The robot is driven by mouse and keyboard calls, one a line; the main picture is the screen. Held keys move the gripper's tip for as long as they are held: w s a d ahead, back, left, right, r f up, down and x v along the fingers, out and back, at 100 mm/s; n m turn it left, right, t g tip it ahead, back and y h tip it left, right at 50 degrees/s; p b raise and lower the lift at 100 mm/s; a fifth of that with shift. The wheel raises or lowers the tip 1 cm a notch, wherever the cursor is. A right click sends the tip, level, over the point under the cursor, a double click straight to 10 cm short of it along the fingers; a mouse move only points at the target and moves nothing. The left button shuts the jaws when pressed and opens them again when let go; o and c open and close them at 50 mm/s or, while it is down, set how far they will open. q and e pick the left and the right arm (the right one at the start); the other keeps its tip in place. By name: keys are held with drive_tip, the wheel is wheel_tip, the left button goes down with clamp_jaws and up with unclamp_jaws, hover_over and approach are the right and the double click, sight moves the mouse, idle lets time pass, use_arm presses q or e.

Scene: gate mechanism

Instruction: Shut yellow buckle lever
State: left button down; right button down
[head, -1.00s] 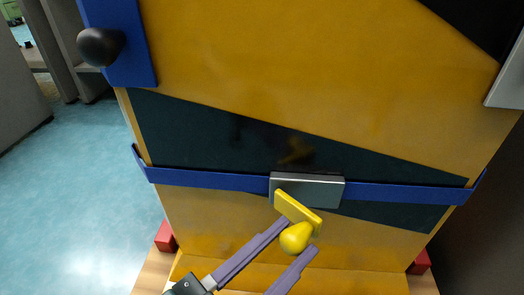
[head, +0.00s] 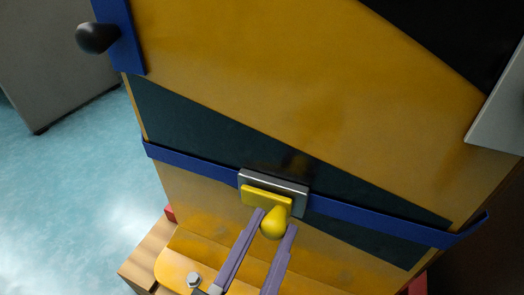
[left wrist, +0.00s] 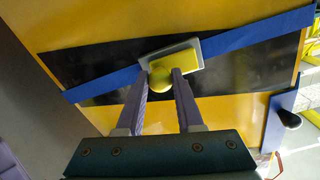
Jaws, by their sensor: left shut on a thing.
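The yellow buckle lever (head: 266,198) has a flat plate and a rounded knob. Its plate now lies against the silver buckle (head: 300,188) on the blue strap (head: 385,221). The lever also shows in the left wrist view (left wrist: 183,62), with the plate over the buckle. My left gripper (head: 274,226) has its two purple fingers on either side of the yellow knob, shut on it. In the left wrist view the fingertips (left wrist: 161,80) flank the knob. My right gripper is not in view.
The strap crosses a yellow panel (head: 230,80) with a dark diagonal stripe. A black knob on a blue bracket (head: 120,38) sticks out at the upper left. A grey plate (head: 498,110) is at the right. Open blue floor (head: 75,170) lies to the left.

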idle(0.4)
use_arm(q)
drive_tip(key=c, duration=0.6)
unclamp_jaws()
drive_tip(key=shift+d, duration=0.1)
drive_tip(key=shift+o, duration=0.2)
drive_tip(key=shift+s, duration=0.2)
drive_tip(key=p+v, duration=0.3)
drive_tip(key=v, duration=0.6)
drive_tip(key=shift+s, duration=0.25)
